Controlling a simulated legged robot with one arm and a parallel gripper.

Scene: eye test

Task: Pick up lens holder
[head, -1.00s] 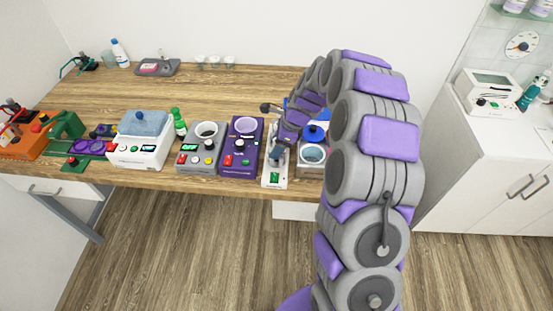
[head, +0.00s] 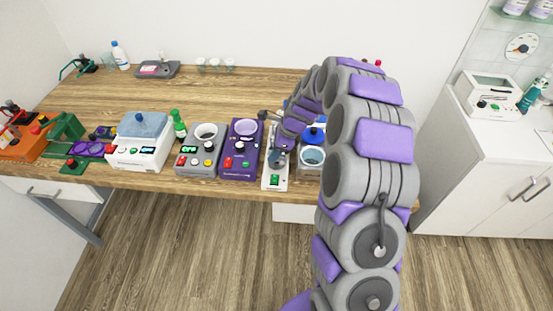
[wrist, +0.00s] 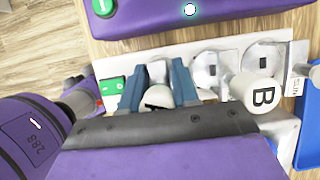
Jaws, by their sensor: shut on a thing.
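In the wrist view my gripper (wrist: 163,84) has its two blue-grey fingers on either side of a pale rounded piece (wrist: 158,97), which I take to be the lens holder. The fingers are shut on it, low over a white base plate (wrist: 222,46). Much of the piece is hidden by the fingers and the purple wrist edge. In the head view my gripper (head: 278,157) is over the same narrow white base (head: 274,182) near the table's front edge; the held piece cannot be made out there.
A green switch (wrist: 112,87) and a white cylinder marked B (wrist: 255,92) are close to the fingers. A purple device (head: 241,161) stands just left of the base. A container (head: 312,157) stands to its right. The back of the wooden table (head: 215,92) is mostly clear.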

